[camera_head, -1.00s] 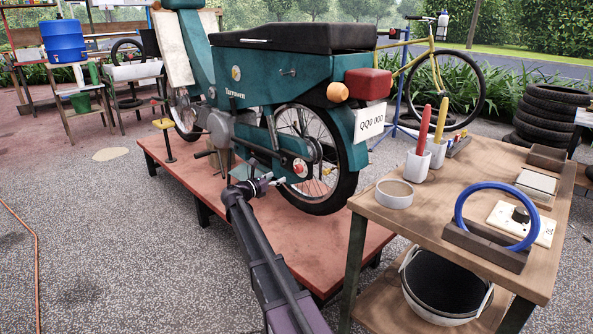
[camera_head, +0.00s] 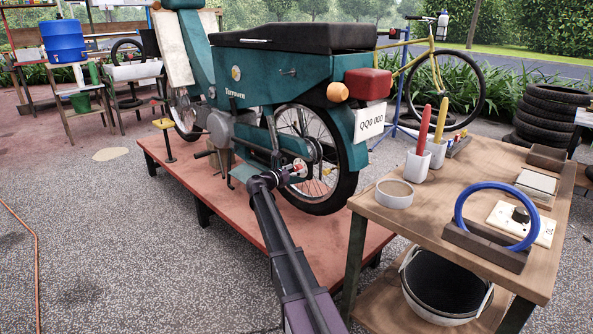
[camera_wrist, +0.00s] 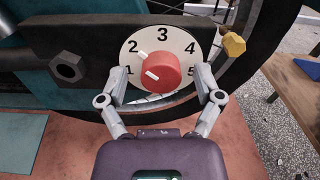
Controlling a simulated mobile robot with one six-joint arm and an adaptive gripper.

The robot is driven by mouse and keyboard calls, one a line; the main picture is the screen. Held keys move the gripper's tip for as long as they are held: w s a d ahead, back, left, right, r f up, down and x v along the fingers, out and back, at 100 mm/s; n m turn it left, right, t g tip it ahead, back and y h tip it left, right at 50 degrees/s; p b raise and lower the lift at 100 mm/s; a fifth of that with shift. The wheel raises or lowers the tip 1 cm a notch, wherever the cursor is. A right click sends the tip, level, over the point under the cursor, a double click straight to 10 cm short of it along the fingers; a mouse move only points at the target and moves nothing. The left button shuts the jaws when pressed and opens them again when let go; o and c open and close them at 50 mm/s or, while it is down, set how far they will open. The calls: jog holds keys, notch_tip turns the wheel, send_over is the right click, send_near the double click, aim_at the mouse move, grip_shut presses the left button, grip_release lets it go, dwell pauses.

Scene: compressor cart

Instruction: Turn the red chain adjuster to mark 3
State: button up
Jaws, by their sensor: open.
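The red chain adjuster (camera_wrist: 166,70) is a round knob on a white dial (camera_wrist: 163,46) numbered from 1 to 5, by the moped's rear wheel. A white pointer at the knob's upper left edge points close to mark 2, and a white line shows on its face. My gripper (camera_wrist: 162,80) is open, with one finger on each side of the knob over the lower dial. Gaps show between the fingers and the knob. In the head view, my gripper (camera_head: 290,174) is at the rear wheel hub and partly hides the adjuster.
The teal moped (camera_head: 270,80) stands on a low red platform (camera_head: 225,212). In the wrist view, a hex nut (camera_wrist: 68,67) sits left of the dial and a yellow one (camera_wrist: 234,44) right. A wooden bench (camera_head: 430,220) with cups and a blue ring stands at the right.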

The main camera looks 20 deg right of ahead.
jog(key=c, duration=1.2)
jog(key=shift+o, duration=0.2)
jog(key=shift+d, duration=0.1)
jog(key=shift+m, duration=0.4)
jog(key=m, duration=0.9)
